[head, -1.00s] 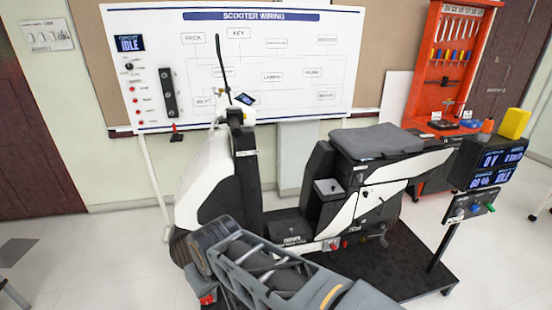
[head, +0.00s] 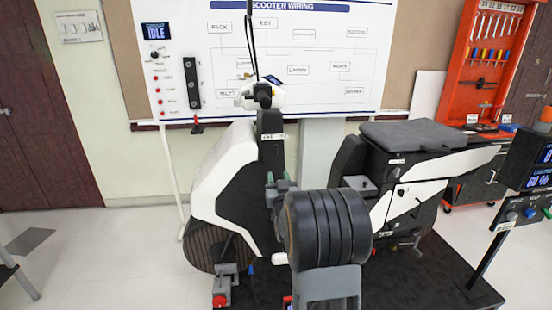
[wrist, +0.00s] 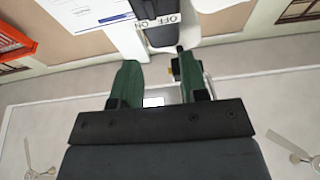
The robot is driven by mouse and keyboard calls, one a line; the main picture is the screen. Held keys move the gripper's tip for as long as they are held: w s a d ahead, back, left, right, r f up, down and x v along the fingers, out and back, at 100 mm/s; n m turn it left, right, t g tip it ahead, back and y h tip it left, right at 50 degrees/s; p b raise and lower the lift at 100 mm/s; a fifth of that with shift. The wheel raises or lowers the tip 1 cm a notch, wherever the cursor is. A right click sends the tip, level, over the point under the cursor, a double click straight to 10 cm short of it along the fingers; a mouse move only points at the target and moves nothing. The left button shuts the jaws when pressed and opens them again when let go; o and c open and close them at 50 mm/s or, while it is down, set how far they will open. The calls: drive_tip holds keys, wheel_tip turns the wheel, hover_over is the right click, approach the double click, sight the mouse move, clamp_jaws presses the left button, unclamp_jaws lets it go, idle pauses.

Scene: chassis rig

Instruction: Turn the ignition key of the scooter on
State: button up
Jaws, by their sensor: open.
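The scooter stands on a dark platform, with its white front shield (head: 228,170) left of my gripper in the head view. A small OFF/ON label (head: 271,137) sits on its dark steering column and also shows at the top of the wrist view (wrist: 160,20). My gripper (head: 279,184) is in front of the column, a little below the label. Its green fingers are open and apart in the wrist view (wrist: 159,66). A small dark stub (wrist: 180,50) shows beside the right fingertip; I cannot tell whether it is the key. My wrist hides part of the scooter's middle.
The scooter's handlebar (head: 262,95) rises above the gripper. The grey seat (head: 412,134) is to the right. A wiring board (head: 300,50) is behind, an orange tool rack (head: 480,70) at the back right, and a display stand (head: 530,165) at the right edge.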

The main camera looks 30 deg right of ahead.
sight(276, 147)
drive_tip(key=shift+t+h, duration=0.4)
drive_tip(key=p+x, duration=0.1)
drive_tip(key=x, duration=0.5)
drive_tip(key=d+p+x, duration=0.1)
drive_tip(key=x, duration=0.6)
drive_tip(key=shift+d, duration=0.2)
drive_tip(key=c, duration=0.7)
